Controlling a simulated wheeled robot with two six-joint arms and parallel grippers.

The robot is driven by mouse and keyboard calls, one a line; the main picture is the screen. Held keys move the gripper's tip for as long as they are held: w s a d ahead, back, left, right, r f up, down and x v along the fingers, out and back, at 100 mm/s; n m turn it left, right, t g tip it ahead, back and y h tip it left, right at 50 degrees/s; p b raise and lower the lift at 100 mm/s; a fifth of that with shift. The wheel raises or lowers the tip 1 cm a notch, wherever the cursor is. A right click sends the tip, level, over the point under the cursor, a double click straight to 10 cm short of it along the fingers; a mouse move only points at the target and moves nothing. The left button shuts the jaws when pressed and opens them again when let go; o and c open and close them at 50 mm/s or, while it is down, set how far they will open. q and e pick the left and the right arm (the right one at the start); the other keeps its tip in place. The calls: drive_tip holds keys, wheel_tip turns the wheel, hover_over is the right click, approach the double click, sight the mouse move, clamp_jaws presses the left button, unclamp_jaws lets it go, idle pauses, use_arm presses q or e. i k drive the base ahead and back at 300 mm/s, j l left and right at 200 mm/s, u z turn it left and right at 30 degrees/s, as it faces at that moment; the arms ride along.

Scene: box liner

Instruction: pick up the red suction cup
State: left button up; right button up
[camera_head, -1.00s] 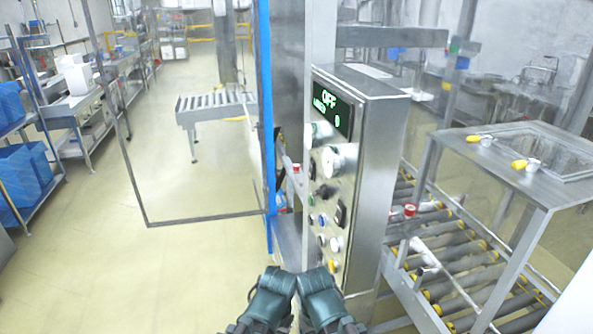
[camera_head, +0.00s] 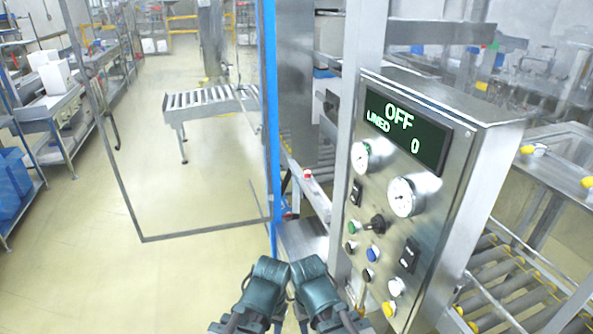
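A small red piece with a pale base (camera_head: 307,174) sits on a metal ledge behind the blue post, left of the control panel. It may be a red suction cup; it is too small to tell. My two dark teal arms show at the bottom centre, side by side and well short of it. No gripper fingers can be made out on either arm. Nothing is seen held.
A steel control panel (camera_head: 384,200) reading OFF stands close in front, right of centre. A blue post (camera_head: 269,120) and a framed clear door (camera_head: 140,180) are to its left. Rollers (camera_head: 515,290) lie at right.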

sight(308, 172)
drive_tip(key=i+j, duration=0.35)
drive_tip(key=i+j+z, duration=0.1)
drive_tip(key=i+j, duration=0.2)
drive_tip(key=j, duration=0.2)
drive_tip(key=i+j, duration=0.3)
drive_tip(key=j, duration=0.15)
drive_tip(key=i+j, duration=0.35)
drive_tip(key=i+j+z, duration=0.1)
drive_tip(key=i+j, duration=0.2)
drive_tip(key=j, duration=0.2)
